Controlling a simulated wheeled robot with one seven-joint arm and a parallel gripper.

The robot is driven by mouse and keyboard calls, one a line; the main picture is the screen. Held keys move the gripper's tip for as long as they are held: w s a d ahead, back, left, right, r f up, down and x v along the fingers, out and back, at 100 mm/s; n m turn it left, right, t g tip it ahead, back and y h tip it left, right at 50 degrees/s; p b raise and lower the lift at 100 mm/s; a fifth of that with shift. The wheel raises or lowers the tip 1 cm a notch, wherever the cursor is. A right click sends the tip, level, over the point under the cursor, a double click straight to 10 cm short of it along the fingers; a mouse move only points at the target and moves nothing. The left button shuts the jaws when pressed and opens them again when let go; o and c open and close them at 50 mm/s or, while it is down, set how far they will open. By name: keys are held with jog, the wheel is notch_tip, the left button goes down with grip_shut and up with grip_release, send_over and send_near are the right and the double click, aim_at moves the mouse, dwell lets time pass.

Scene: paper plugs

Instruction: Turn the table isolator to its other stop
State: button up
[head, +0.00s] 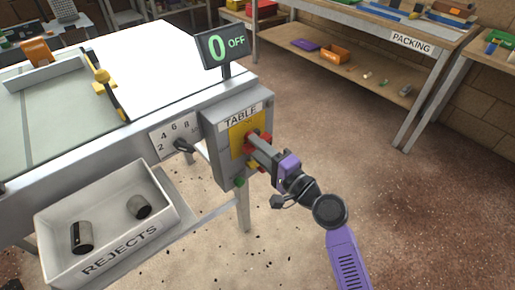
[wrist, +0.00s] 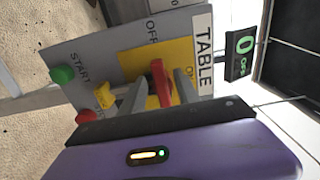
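The table isolator is a red handle (wrist: 162,84) on a yellow plate (wrist: 130,62), on the front of a grey box labelled TABLE (head: 226,160). In the wrist view its length lies toward the OFF mark, with the ON mark off to the right. The display (head: 222,46) above reads 0 OFF. My gripper (wrist: 158,88) is at the handle, with one grey finger on each side of it. A gap shows between the left finger and the handle; contact on the right side is unclear. In the head view the gripper partly hides the handle.
A green START button (wrist: 63,75), a red button (wrist: 88,117) and a small yellow part (wrist: 104,95) sit beside the plate. A dial (head: 181,145) is left of the box. The REJECTS bin (head: 60,250) holds two cylinders. Floor to the right is open.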

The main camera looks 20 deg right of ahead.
jog(key=shift+s, duration=0.1)
jog(key=v, duration=0.7)
jog(key=shift+s, duration=0.3)
jog(key=shift+d, duration=0.1)
jog(key=s+d+r+n+h+p, duration=0.1)
jog(key=s+d+n+h, duration=0.25)
jog(key=s, duration=0.25)
jog(key=s+d+r+n+h+p, duration=0.1)
jog(key=s+d+n+h+p, duration=0.1)
jog(key=s+h, duration=0.25)
jog(key=s+a+r+n+p, duration=0.2)
jog(key=s+n, duration=0.1)
jog(key=s, duration=0.5)
jog(key=s+a+r+n+g+y+p, duration=0.1)
jog(key=s+a+r+n+p, duration=0.1)
jog(key=s, duration=0.6)
jog(key=s+a+r+n+g+y+p, duration=0.1)
jog(key=s+a+r+n+p, duration=0.1)
jog(key=s, duration=0.6)
jog(key=shift+s+a+r+n+p, duration=0.15)
jog(key=shift+a+r+n+p, duration=0.25)
jog(key=shift+r+n, duration=0.45)
